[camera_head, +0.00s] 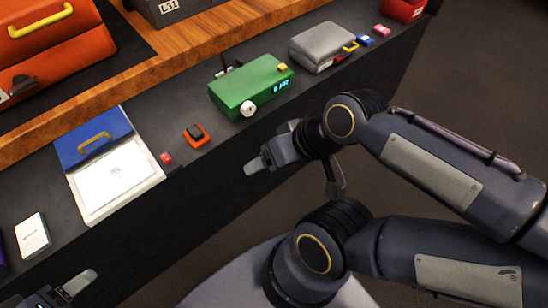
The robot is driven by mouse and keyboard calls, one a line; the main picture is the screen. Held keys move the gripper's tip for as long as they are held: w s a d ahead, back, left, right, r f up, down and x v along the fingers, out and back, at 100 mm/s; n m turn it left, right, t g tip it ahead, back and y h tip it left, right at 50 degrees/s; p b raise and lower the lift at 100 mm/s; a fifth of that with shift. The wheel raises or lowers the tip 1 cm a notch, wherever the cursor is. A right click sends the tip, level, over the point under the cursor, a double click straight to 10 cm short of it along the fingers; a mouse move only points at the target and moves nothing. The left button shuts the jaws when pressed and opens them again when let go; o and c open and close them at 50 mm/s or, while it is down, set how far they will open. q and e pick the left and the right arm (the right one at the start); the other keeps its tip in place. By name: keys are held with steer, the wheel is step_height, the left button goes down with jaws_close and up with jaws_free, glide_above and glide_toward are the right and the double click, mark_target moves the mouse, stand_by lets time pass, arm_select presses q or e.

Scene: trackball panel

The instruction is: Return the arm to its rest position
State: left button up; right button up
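My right gripper (258,164) hangs in the middle of the view, in front of the dark shelf's edge and below the green box. No object shows at its fingertips, and the gap between the fingers cannot be made out. My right arm comes in from the right, bent. My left gripper (78,284) shows at the bottom left corner, below the white card. Only one pale fingertip shows clearly, and the rest is cut off by the frame. Nothing is seen in it.
On the dark shelf (205,166) stand a green box (240,90) with a white knob, a grey case (320,46), an orange switch (196,136), a blue-and-white panel (108,170) and a white card (32,235). A red case (45,45) sits higher. Floor at right is clear.

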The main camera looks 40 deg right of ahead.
steer(key=shift+s, duration=0.2)
step_height(320, 180, up, 25)
steer(key=p, duration=2.5)
